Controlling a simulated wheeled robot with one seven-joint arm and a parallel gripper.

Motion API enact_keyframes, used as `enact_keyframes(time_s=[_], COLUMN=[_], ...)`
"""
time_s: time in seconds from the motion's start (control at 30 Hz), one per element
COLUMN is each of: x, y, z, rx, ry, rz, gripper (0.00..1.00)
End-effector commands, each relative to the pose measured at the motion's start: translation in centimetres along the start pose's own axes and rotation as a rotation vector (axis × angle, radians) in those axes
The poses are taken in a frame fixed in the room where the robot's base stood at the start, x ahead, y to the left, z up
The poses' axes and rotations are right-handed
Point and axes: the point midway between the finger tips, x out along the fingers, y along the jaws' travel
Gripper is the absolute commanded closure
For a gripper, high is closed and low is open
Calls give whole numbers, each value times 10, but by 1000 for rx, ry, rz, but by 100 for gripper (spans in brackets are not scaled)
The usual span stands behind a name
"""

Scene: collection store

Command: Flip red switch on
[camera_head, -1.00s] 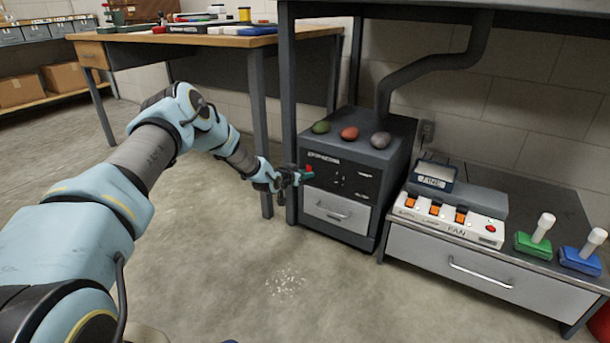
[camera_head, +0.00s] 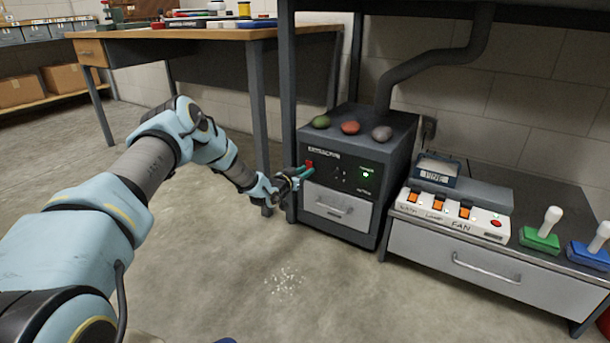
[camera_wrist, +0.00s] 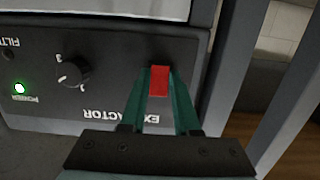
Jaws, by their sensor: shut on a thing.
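The red switch (camera_wrist: 160,81) sits on the black front panel of the extractor box (camera_wrist: 105,70); the wrist view shows the panel upside down. In the head view the red switch (camera_head: 309,164) is at the panel's upper left. My gripper (camera_wrist: 160,90) has its two green fingers closed around the sides of the red switch. It reaches the panel from the left in the head view (camera_head: 306,171). A green power light (camera_wrist: 19,88) glows on the panel, and it also shows in the head view (camera_head: 366,174). The fingers partly hide the switch's sides.
A black knob (camera_wrist: 73,72) is beside the switch. A table leg (camera_head: 289,120) stands close left of the box. Green, red and grey stones (camera_head: 350,128) lie on the box. A fan switch strip (camera_head: 453,214) sits on the low cabinet at right. The floor in front is clear.

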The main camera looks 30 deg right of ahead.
Motion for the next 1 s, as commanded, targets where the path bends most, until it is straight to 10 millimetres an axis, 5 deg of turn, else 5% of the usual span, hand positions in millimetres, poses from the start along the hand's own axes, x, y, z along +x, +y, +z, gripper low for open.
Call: enact_keyframes(time_s=[0.17, 0.2, 0.43, 0.77, 1.0], x=[0, 0, 0, -5, -46], y=[0, 0, 0, 0, 0], z=[-1, -1, 0, -1, -4], rx=[0, 0, 0, 0, -1], ry=[0, 0, -1, -3, -6], rz=[0, 0, 0, 1, 1], gripper=[100, 66, 40, 40, 40])
